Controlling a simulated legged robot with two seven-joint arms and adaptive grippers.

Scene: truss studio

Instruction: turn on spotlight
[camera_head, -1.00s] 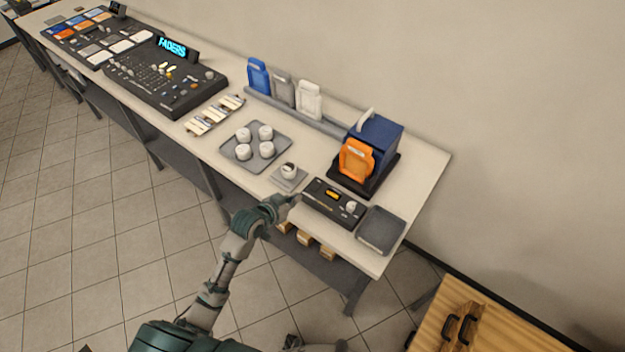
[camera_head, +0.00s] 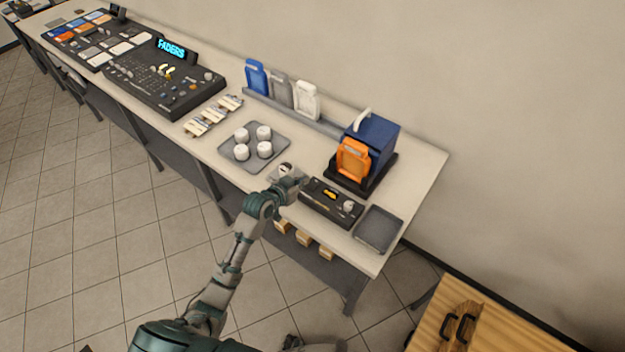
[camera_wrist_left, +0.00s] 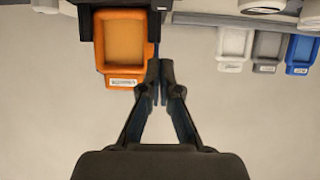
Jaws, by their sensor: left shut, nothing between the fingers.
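A black control box (camera_head: 333,208) with a small lit orange display and a white knob (camera_head: 349,206) lies near the table's front edge. Behind it stands a blue unit (camera_head: 377,134) with an orange cartridge (camera_head: 353,160) on its front. The orange cartridge also shows in the left wrist view (camera_wrist_left: 124,42). No part is clearly marked as the spotlight. My left gripper (camera_head: 303,186) is at the left end of the control box, its tips small and partly hidden. In the left wrist view its fingers (camera_wrist_left: 159,72) are together and empty. My right gripper is not in view.
White, grey and blue cartridges (camera_head: 306,98) stand in a rack behind. A grey flat block (camera_head: 377,229) lies right of the control box. A fader console (camera_head: 150,90) is farther left.

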